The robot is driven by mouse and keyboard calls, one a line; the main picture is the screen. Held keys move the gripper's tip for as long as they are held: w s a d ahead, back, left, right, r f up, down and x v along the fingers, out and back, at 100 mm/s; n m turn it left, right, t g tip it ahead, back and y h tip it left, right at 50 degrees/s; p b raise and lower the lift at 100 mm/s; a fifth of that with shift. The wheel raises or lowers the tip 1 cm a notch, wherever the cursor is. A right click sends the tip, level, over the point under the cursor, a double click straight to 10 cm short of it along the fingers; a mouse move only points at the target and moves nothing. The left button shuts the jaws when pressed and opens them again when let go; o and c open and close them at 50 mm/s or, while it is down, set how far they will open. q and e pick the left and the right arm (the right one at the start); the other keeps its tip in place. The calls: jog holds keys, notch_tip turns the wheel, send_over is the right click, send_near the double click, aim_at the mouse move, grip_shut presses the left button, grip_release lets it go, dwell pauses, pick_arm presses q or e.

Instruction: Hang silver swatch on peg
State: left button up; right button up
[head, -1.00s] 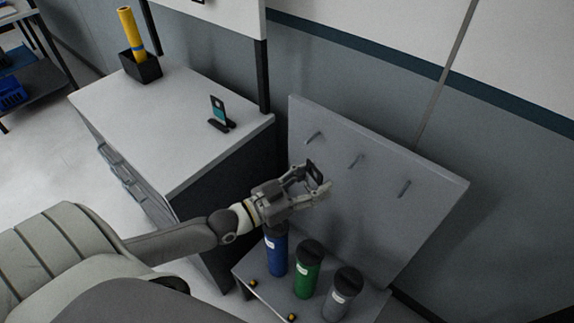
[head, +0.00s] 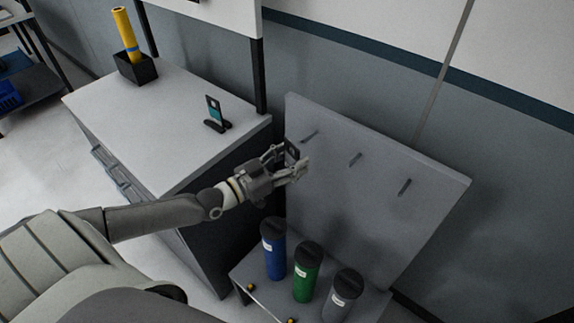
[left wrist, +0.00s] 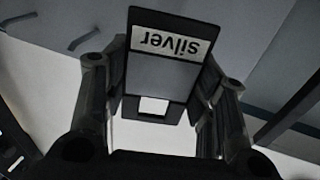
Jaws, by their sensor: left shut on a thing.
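The silver swatch (left wrist: 164,66) is a dark-framed card with a grey panel, an upside-down "silver" label and a square hole, held between my fingers in the left wrist view. In the head view the swatch (head: 291,152) is a small dark card in front of the grey peg board (head: 345,215). My left gripper (head: 296,164) is shut on it, just below the leftmost peg (head: 309,137). The middle peg (head: 355,158) and right peg (head: 404,187) are bare. I cannot tell the gap between swatch and leftmost peg. My right gripper is not in view.
Blue (head: 273,249), green (head: 307,272) and grey (head: 342,296) rolls stand below the board. A cabinet (head: 170,120) to the left bears a teal swatch on a stand (head: 215,113) and a black holder (head: 137,70) with a yellow roll (head: 126,35).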

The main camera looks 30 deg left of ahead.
pick_arm(q)
jog(key=shift+w+d+f+b, duration=0.15)
jog(key=shift+w+b, duration=0.4)
jog(key=shift+w, duration=0.25)
jog(key=shift+w+d+f+b, duration=0.1)
jog(key=shift+w+b, duration=0.6)
jog(key=shift+w, duration=0.2)
jog(key=shift+w+d+f+b, duration=0.1)
jog(key=shift+w+b, duration=0.55)
jog(key=shift+w, duration=0.2)
jog(key=shift+w+d+f+b, duration=0.1)
jog(key=shift+w+f+b, duration=0.1)
jog(key=shift+w, duration=0.15)
jog(key=shift+w+f+b, duration=0.1)
jog(key=shift+w+b, duration=0.1)
jog(key=shift+w, duration=0.1)
jog(key=o, duration=1.1)
